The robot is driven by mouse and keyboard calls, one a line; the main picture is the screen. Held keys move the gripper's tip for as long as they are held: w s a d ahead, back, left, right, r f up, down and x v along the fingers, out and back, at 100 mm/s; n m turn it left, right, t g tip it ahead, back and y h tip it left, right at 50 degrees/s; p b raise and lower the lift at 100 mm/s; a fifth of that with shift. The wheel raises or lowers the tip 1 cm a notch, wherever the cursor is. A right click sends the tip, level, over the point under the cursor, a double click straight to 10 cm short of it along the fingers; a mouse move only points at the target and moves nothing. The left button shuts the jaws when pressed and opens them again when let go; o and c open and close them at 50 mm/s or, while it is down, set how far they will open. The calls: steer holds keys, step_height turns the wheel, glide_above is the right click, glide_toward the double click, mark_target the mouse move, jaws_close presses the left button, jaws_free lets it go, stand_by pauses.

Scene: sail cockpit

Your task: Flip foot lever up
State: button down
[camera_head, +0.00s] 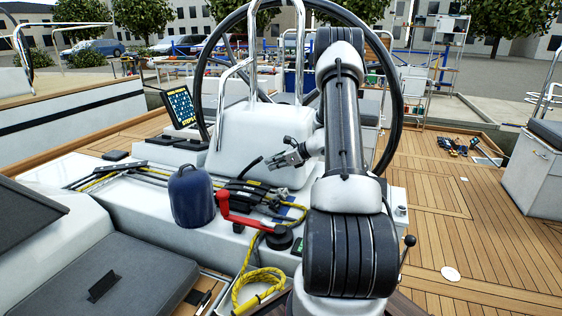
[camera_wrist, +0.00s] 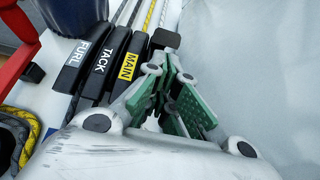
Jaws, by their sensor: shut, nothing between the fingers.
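A bank of black clutch levers sits on the white cockpit console. In the wrist view three lie flat side by side, labelled FURL (camera_wrist: 83,53), TACK (camera_wrist: 105,58) and MAIN (camera_wrist: 128,66). A further black lever end (camera_wrist: 164,40) shows just beyond my fingertips, with no readable label; it may be the foot lever. In the head view one black lever (camera_head: 249,167) stands tilted up from the bank, just left of my gripper (camera_head: 274,161). My gripper, also in the wrist view (camera_wrist: 172,68), is shut and empty. I cannot tell whether it touches the lever.
A dark blue-capped winch (camera_head: 191,195) and a red winch handle (camera_head: 238,212) stand left of and nearer than the levers. Yellow rope (camera_head: 257,285) hangs in front. The white pedestal (camera_head: 245,140) and large steering wheel (camera_head: 398,90) are close behind. Open teak deck lies right.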

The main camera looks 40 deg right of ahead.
steer(key=shift+x, duration=0.8)
steer(key=shift+r, duration=0.15)
steer(key=w+a+r+g+h, duration=0.1)
steer(key=w+a+r+g, duration=0.1)
steer(key=r, duration=0.1)
steer(key=w+a+r+g+h, duration=0.1)
steer(key=w, duration=0.1)
steer(key=shift+w+r+g+h, duration=0.1)
steer(key=shift+r+g+h, duration=0.2)
steer(key=shift+r+g, duration=0.1)
steer(key=shift+w+a+r, duration=0.4)
steer(key=shift+w+a, duration=0.05)
steer(key=shift+w, duration=0.25)
steer(key=shift+w+a+r, duration=0.35)
steer(key=shift+w+a, duration=0.05)
steer(key=shift+w, duration=0.25)
steer(key=shift+w+r, duration=0.1)
steer(key=shift+r, duration=0.1)
steer(key=v, duration=1.1)
steer(key=shift+s+d+r, duration=0.15)
steer(key=shift+s+d, duration=0.1)
steer(key=shift+s, duration=0.1)
